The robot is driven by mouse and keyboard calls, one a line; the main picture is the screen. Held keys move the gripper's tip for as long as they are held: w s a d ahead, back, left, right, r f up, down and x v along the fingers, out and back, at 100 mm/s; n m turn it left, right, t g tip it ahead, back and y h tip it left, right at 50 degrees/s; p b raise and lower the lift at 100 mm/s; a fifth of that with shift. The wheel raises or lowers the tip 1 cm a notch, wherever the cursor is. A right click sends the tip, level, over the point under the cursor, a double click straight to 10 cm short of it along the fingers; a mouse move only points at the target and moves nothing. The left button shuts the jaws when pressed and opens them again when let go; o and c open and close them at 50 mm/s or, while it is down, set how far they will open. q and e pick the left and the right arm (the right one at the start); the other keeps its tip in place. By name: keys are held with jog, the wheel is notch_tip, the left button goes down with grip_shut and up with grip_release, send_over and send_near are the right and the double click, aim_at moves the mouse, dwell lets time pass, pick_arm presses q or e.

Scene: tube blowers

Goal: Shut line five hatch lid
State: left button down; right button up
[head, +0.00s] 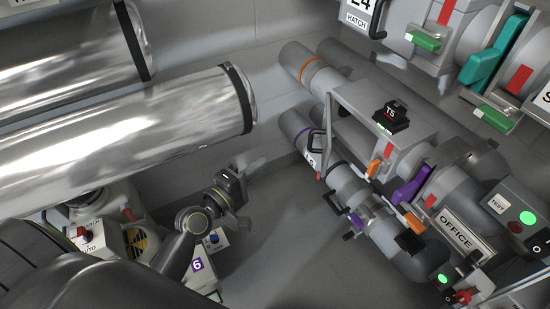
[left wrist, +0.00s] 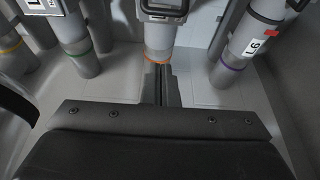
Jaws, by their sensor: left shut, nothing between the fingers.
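A grey pipe with an orange band (head: 312,66) runs at the upper middle of the head view. I take it for line five, since the black T5 box (head: 391,115) sits along it. In the left wrist view the orange-banded pipe (left wrist: 160,38) is straight ahead, with a black handle frame (left wrist: 164,12) at the top edge. The frame is cut off, and I cannot tell if its lid is open or shut. My left gripper (head: 232,196) is shut and empty, left of the pipes and apart from them. Its closed fingers (left wrist: 160,84) point toward the orange-banded pipe. My right gripper is not in view.
The purple-banded L6 pipe (left wrist: 232,66) stands right of the orange one, and a green-banded pipe (left wrist: 14,50) stands at the left. Large shiny ducts (head: 130,125) fill the left of the head view. Grey floor (head: 290,225) lies clear between gripper and pipes.

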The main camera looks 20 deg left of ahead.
aim_at(318, 133)
pick_arm(q)
jog(key=w+d, duration=0.6)
jog(key=w, duration=0.4)
jog(key=shift+w+d, duration=0.2)
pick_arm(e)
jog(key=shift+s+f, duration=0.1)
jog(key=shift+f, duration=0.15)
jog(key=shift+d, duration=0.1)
